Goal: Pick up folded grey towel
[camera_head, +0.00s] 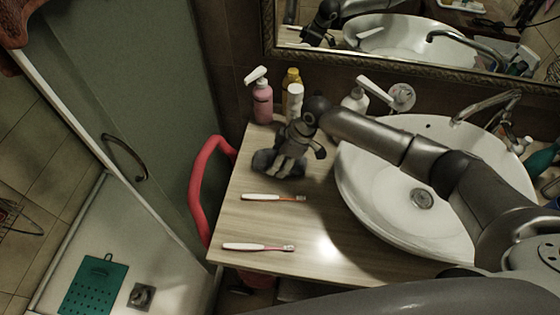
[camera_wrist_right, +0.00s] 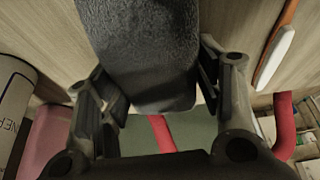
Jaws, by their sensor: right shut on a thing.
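The folded grey towel (camera_head: 264,160) is dark grey and sits at the left end of the wooden counter. My right gripper (camera_head: 288,166) is over it, pointing down, and hides much of it. In the right wrist view the towel (camera_wrist_right: 140,50) fills the space between the fingers of the same gripper (camera_wrist_right: 162,90), which is shut on it. I cannot tell whether the towel touches the counter. My left gripper is not in view.
Two toothbrushes (camera_head: 273,197) (camera_head: 258,247) lie on the counter (camera_head: 310,230) in front of the towel. The white basin (camera_head: 400,205) is to the right.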

